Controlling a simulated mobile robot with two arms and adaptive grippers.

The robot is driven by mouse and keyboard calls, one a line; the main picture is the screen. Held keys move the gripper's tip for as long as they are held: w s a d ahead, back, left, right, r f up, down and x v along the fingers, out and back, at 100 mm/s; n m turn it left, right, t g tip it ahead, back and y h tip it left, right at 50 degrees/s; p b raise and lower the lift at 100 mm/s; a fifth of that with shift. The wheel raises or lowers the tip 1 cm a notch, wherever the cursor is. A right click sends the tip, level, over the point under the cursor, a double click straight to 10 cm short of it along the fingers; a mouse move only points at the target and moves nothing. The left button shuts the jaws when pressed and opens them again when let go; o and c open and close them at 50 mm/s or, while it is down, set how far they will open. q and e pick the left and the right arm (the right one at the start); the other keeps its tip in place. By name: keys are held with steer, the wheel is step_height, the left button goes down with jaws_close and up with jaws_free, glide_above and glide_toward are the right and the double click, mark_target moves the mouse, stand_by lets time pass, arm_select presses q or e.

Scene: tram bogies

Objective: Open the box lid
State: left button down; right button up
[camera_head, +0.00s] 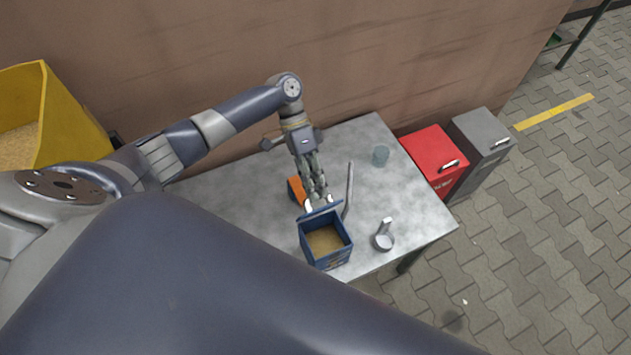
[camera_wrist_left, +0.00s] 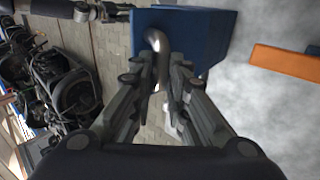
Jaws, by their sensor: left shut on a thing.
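The blue box (camera_head: 347,257) stands near the front edge of the grey table, with its top open and a brown inside showing. Its blue lid (camera_head: 322,212) is raised at the far side of the opening. My left gripper (camera_head: 318,198) is at the lid from behind. In the left wrist view, my left gripper (camera_wrist_left: 158,78) is shut on a curved metal handle (camera_wrist_left: 157,45) in front of a blue surface (camera_wrist_left: 205,30). My right gripper does not show clearly in either view.
A red cabinet (camera_head: 432,155) and a grey one (camera_head: 480,135) stand at the right. A yellow bin (camera_head: 70,125) is at the left.

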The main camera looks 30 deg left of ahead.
arm_select(q)
steer(key=shift+s+a+f, duration=0.15)
steer(key=shift+a+f, duration=0.1)
steer(key=shift+f, duration=0.3)
steer(key=shift+s+a+f, duration=0.1)
steer(key=shift+a+f, duration=0.15)
steer(key=shift+f, duration=0.3)
steer(key=c, duration=1.6)
jaws_free()
steer(key=shift+w, duration=0.1)
steer(key=shift+o, duration=0.3)
steer(key=shift+w+f, duration=0.2)
steer(key=shift+w, duration=0.1)
steer(key=shift+s+r, duration=0.1)
steer(key=shift+r, duration=0.05)
steer(key=v, duration=0.8)
steer(key=d+v, duration=0.1)
steer(key=v, duration=0.3)
steer(key=shift+w+a+r, duration=0.2)
steer(key=shift+w+r, duration=0.05)
steer(key=shift+r, duration=0.15)
steer(key=shift+r, duration=0.1)
